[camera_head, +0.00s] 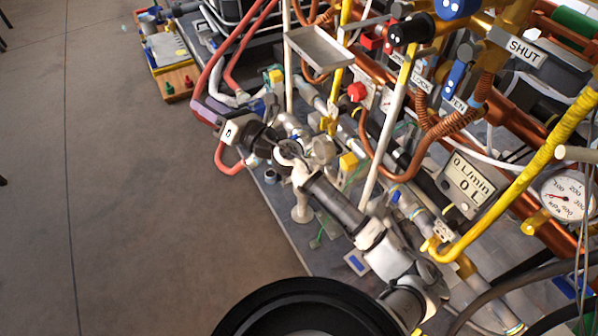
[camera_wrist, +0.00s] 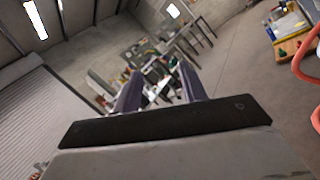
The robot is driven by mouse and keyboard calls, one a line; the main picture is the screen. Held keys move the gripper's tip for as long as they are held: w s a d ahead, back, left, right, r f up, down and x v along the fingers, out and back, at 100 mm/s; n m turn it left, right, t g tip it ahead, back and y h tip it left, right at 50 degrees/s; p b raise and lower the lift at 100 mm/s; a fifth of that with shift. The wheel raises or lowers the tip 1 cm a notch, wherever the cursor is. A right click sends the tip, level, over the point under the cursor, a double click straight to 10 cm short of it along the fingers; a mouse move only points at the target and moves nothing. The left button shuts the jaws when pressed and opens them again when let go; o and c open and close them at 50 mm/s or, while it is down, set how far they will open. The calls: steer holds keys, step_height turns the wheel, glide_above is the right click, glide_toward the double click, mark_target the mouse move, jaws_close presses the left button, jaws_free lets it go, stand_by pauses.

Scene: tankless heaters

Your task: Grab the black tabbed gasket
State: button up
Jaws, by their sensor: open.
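My gripper (camera_head: 208,110) is at the end of my outstretched arm, left of the pipework and above the floor in the head view. In the wrist view, its two grey-purple fingers (camera_wrist: 160,84) stand apart with nothing between them. The wrist camera looks out across the room, toward a distant table and shelves. I cannot make out the black tabbed gasket with certainty in either view. Parts of the bench behind my arm are hidden.
A wooden tray (camera_head: 178,84) with red and green pieces lies at the upper left; it also shows in the wrist view (camera_wrist: 290,45). Red hoses (camera_head: 232,158) pass close to my gripper. Copper and yellow pipes crowd the right. The floor (camera_head: 120,200) at left is clear.

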steer(key=w+d+f+t+h+b, duration=0.1)
steer(key=w+d+f+h, duration=0.15)
steer(key=d+f, duration=0.55)
steer(key=w+d+f+t+h+b, duration=0.1)
steer(key=d+f+h, duration=0.2)
steer(key=d+f, duration=0.5)
steer(key=s+d+f+h+b, duration=0.1)
steer(key=s+d+f+h, duration=0.2)
steer(key=d+f, duration=0.6)
steer(key=s+d+f+h+b, duration=0.1)
steer(key=s+d+f+h, duration=0.15)
steer(key=d+f, duration=0.6)
steer(key=s+a+x, duration=0.1)
steer(key=x, duration=1.4)
steer(key=shift+f+n, duration=0.3)
steer(key=shift+f, duration=0.05)
steer(key=shift+w, duration=0.1)
jaws_close()
